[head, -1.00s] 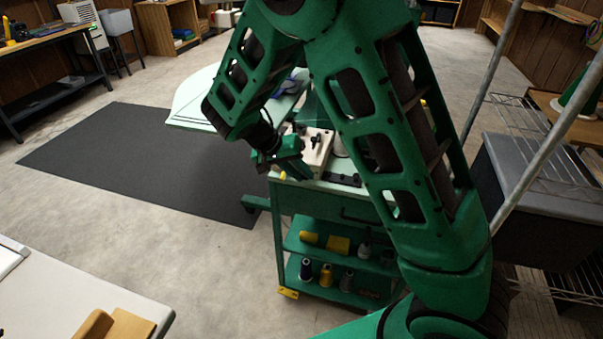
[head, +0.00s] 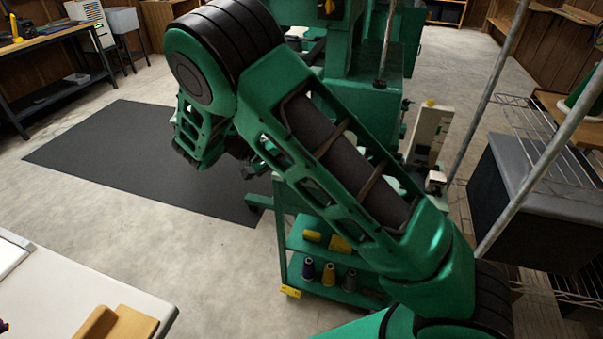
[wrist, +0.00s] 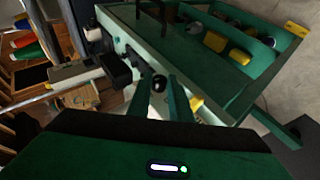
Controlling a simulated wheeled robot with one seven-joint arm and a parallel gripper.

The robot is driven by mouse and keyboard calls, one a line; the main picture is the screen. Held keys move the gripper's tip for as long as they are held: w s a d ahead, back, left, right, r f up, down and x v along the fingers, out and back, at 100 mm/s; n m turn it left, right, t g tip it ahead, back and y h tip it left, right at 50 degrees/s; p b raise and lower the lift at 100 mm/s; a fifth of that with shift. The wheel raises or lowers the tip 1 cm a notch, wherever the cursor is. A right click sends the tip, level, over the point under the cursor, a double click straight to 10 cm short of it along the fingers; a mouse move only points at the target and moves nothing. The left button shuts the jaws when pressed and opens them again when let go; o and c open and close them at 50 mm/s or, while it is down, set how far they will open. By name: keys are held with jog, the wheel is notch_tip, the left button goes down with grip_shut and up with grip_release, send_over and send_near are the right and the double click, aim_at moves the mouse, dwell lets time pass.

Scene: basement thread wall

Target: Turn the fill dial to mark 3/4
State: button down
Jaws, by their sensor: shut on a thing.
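In the wrist view, a round black knob (wrist: 158,83), which looks like the fill dial, sits between the fingertips of my gripper (wrist: 159,88). The two green fingers are closed against its sides. A pale surface shows behind and below the knob, partly covered by the fingers. The dial's marks and pointer cannot be read.
The green cart (head: 312,262) stands in front of me, with thread spools (head: 328,274) on its lower shelf. A dark mat (head: 120,160) lies on the floor to the left. Metal poles and a grey-lidded bin (head: 535,170) stand at the right.

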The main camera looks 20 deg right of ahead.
jog(key=shift+w+a, duration=0.15)
jog(key=c, duration=1.6)
grip_release()
